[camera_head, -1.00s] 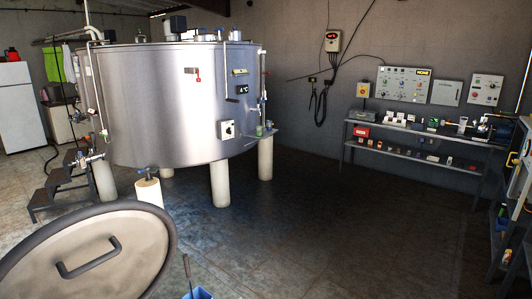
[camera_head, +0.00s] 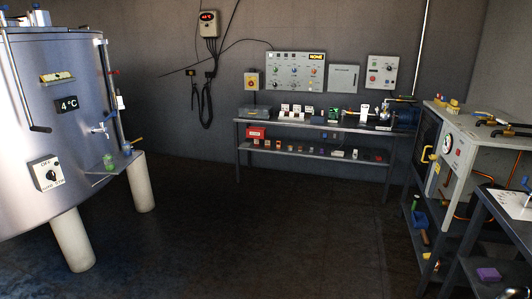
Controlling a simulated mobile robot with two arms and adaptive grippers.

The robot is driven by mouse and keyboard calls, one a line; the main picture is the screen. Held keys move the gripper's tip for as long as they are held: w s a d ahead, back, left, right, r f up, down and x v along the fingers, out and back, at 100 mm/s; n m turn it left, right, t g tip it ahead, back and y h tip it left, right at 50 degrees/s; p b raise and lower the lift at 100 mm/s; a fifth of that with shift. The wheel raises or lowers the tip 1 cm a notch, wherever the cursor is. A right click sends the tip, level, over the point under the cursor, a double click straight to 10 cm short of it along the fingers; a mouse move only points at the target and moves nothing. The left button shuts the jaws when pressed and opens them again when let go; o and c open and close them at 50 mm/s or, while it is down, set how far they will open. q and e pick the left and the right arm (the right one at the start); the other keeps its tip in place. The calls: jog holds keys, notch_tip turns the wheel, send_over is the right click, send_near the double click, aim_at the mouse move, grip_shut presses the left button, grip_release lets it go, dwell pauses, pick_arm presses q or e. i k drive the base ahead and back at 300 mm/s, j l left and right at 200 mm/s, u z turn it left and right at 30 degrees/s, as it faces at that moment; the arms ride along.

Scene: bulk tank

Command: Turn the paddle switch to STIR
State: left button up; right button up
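The switch on the tank is a white box (camera_head: 47,174) with a dark knob at its middle. It is fixed low on the side of the steel bulk tank (camera_head: 50,110), at the left of the head view. OFF is printed at its top and small words stand along its lower edge, too small to read surely. I cannot tell exactly which way the knob points. Neither of my grippers is in view.
Open dark floor (camera_head: 250,230) lies in the middle. A small shelf (camera_head: 124,165) juts from the tank beside a pale leg (camera_head: 140,190). A workbench (camera_head: 300,124) stands at the back wall below a control panel (camera_head: 296,72). Shelving and equipment (camera_head: 470,150) stand at the right.

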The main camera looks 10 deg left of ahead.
aim_at(51, 175)
jog(key=i+u, duration=0.3)
jog(key=i, duration=0.2)
jog(key=i+u, duration=0.3)
jog(key=i, duration=0.2)
jog(key=i+l+u, duration=0.3)
jog(key=i, duration=0.15)
jog(key=i+j+u, duration=0.45)
jog(key=i+u, duration=0.6)
jog(key=i+j, duration=0.05)
